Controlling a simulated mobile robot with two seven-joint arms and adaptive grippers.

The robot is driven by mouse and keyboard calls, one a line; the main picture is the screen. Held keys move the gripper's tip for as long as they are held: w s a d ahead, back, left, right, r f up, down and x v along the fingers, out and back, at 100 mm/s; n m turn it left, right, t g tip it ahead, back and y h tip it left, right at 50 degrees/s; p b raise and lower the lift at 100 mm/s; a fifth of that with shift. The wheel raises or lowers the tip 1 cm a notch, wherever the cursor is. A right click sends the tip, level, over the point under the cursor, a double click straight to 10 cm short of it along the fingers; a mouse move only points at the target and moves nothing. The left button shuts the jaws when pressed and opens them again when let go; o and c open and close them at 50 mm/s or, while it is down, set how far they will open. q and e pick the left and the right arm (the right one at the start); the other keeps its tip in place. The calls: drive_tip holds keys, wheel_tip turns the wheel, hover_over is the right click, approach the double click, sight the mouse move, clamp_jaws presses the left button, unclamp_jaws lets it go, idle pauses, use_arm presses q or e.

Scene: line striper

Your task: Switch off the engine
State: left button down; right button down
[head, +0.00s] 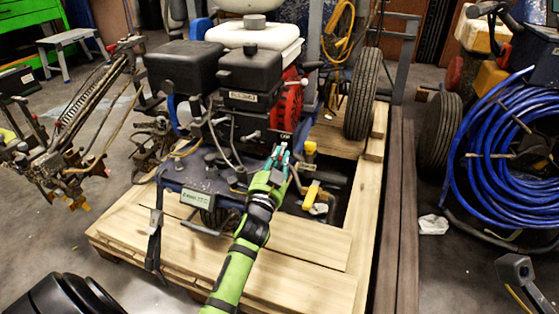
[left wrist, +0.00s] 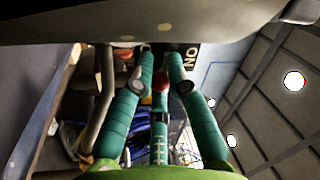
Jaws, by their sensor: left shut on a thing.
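The line striper's engine (head: 252,75) has a black top and a red side part (head: 287,105). It stands on the striper's blue frame on a wooden pallet. My left gripper (head: 281,157) reaches up to the engine's lower front, beside a small dark label plate (head: 286,136). In the left wrist view its teal fingers (left wrist: 161,58) are closed around a small red part (left wrist: 160,82), which looks like the engine switch. A black plate with white letters (left wrist: 191,58) is just behind the right finger. The switch's exact position is hidden by the fingers. My right gripper is not in view.
Yellow-handled valves (head: 312,190) stand just right of my left gripper. The pallet's boards (head: 300,245) are bare in front. A wheel (head: 362,93) stands behind right, and a blue hose coil (head: 510,160) hangs at far right. Striper spray parts (head: 75,150) stick out left.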

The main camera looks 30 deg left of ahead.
use_arm(q)
drive_tip(key=c, duration=1.2)
unclamp_jaws()
drive_tip(key=shift+a, duration=0.1)
drive_tip(key=shift+s+f, duration=0.2)
drive_tip(key=shift+s, duration=0.15)
drive_tip(key=v, duration=1.1)
drive_tip(key=shift+d, duration=0.25)
drive_tip(key=shift+r, duration=0.15)
